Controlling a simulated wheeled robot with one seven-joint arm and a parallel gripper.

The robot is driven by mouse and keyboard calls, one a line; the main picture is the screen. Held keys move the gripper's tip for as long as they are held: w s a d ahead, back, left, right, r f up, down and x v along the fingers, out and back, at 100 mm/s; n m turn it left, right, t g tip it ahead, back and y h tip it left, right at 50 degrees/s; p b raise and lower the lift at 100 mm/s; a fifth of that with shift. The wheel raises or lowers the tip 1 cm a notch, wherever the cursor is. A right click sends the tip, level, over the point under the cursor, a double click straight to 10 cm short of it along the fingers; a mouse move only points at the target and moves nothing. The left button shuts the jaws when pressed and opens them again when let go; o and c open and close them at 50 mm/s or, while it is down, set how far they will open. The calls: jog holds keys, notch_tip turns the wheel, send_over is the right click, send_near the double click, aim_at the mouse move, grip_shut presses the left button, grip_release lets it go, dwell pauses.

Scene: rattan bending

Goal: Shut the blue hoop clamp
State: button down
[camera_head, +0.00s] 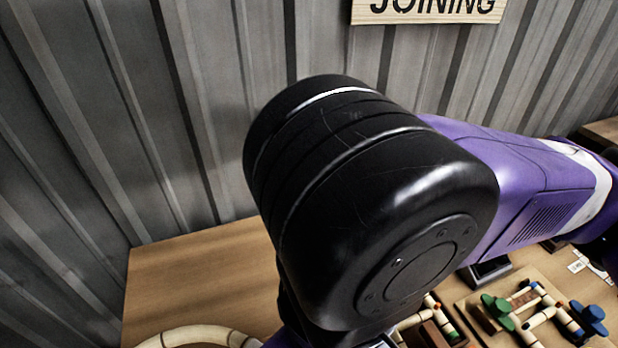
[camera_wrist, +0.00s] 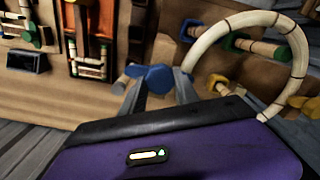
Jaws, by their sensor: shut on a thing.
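My gripper (camera_wrist: 160,90) shows in the wrist view, its two fingers on either side of a blue knobbed part, which I take to be the blue hoop clamp (camera_wrist: 155,76). The fingers are closed on it, and they hide part of it. Whether the clamp is open or shut cannot be told. A pale rattan hoop (camera_wrist: 299,58) curves to the right of my gripper; its near end passes behind a finger. In the head view my own arm hides the gripper and the clamp, and part of the hoop (camera_head: 195,335) shows at the bottom left.
In the head view, a board with green and blue knobs (camera_head: 588,318) lies at the right; the table's left part (camera_head: 200,275) is bare.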

dwell(0.5)
jog(key=c, duration=0.9)
grip_release()
jog(key=shift+r, duration=0.1)
notch_tip(320, 180, up, 8)
jog(key=shift+f, duration=0.2)
